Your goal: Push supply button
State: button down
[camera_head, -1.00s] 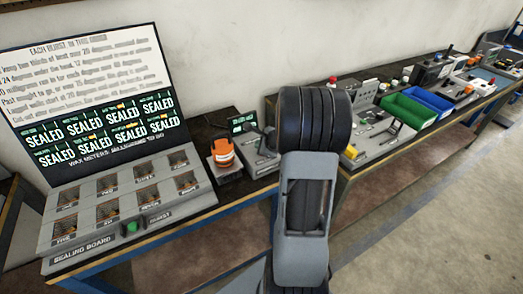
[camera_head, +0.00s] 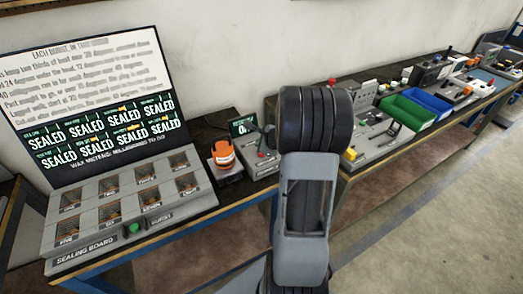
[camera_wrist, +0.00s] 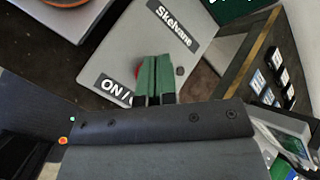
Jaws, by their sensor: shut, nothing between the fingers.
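In the wrist view my gripper (camera_wrist: 155,62) is shut and empty, its green fingertips together over a grey panel (camera_wrist: 105,65). The panel carries the labels "Skelvane" (camera_wrist: 175,22) and "ON/O…", the latter partly covered. A red round part (camera_wrist: 138,70) shows just beside the fingertips, mostly hidden by them; I cannot tell whether they touch it. No label reading "supply" is legible. In the head view a grey device (camera_head: 258,165) with a small screen (camera_head: 243,125) and a red button stands left of my arm. My gripper is not clearly visible there.
The sealing board (camera_head: 105,215) with a green button (camera_head: 133,228) stands at left. An orange object (camera_head: 222,153) sits next to it. Green (camera_head: 408,112) and blue (camera_head: 429,103) bins and more devices line the bench at right. Floor is free in front.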

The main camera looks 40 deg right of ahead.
notch_tip(320, 180, up, 6)
jog(key=p, duration=0.4)
jog(key=shift+p, duration=0.35)
dwell(0.5)
